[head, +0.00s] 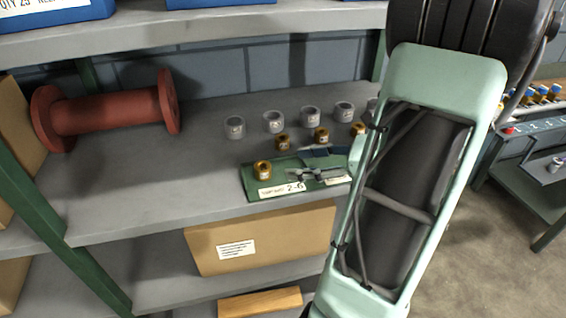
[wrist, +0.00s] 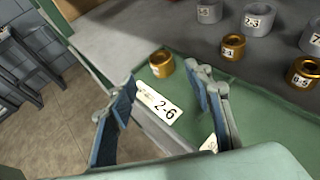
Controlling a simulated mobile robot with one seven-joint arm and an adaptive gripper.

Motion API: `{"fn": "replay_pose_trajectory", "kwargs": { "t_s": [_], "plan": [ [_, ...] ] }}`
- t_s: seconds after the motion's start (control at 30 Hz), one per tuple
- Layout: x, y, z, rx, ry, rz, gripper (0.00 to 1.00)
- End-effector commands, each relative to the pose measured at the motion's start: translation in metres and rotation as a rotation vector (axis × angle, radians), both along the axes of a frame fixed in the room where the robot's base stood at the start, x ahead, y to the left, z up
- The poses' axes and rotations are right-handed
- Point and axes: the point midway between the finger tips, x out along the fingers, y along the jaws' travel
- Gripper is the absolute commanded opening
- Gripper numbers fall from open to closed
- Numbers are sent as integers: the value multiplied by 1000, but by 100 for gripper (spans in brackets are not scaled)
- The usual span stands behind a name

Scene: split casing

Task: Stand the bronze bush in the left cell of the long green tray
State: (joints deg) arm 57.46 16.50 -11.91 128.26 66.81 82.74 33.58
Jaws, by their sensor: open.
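The long green tray (head: 252,189) lies at the shelf's front edge, with a 2-6 label at its left end; its bare green surface also shows in the wrist view (wrist: 255,115). One bronze bush (head: 263,170) stands upright at the left end of the tray, behind that label. It also shows in the wrist view (wrist: 161,64), just beyond the fingertips. My gripper (head: 320,164) is over the tray, right of this bush in the head view. In the wrist view my gripper (wrist: 165,82) is open with blue pads and nothing between them. My arm hides the tray's right end.
More bronze bushes (head: 321,135) stand on the shelf (head: 210,190) behind the tray, with a row of grey bushes (head: 274,122) behind them. A red spool (head: 105,109) lies at the left. Bare shelf lies between spool and tray. An upper shelf (head: 230,23) hangs above.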

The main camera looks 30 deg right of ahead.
Motion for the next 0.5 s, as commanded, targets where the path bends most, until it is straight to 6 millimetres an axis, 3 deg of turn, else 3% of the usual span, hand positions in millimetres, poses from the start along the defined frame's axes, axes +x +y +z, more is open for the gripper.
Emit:
{"fn": "replay_pose_trajectory", "kwargs": {
  "t_s": [0.2, 0.5],
  "plan": [
    [-16, -12, 8, 1, 1, 0, 47],
    [-18, -13, 9, 1, 1, 0, 47]
  ]
}}
